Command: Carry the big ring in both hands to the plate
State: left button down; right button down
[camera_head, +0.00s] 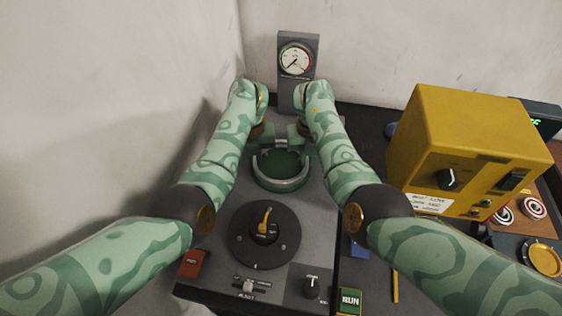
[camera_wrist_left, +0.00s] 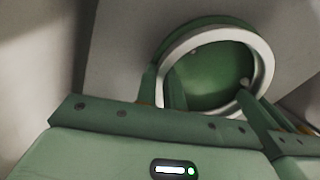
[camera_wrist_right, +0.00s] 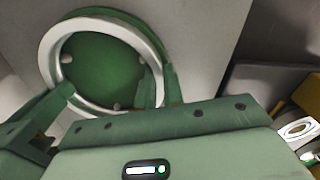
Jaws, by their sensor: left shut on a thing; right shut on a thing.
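The big ring (camera_head: 281,186) is a silvery metal ring, held roughly level over a green round plate (camera_head: 284,163). My left gripper (camera_head: 256,160) is shut on the ring's left side. My right gripper (camera_head: 307,158) is shut on its right side. In the left wrist view the ring (camera_wrist_left: 269,60) surrounds most of the plate (camera_wrist_left: 212,75), and a green edge shows beyond it. The right wrist view also shows the ring (camera_wrist_right: 44,55) and small pale studs on the plate (camera_wrist_right: 100,70). I cannot tell whether ring and plate touch.
A grey gauge post (camera_head: 298,90) stands behind. A black disc with a yellow handle (camera_head: 265,235) lies in front on the grey machine top. A yellow box (camera_head: 470,140) stands to the right. A pale wall is close on the left.

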pick_arm(q)
jog(key=shift+w+r, duration=0.1)
pick_arm(e)
jog(key=shift+r, duration=0.15)
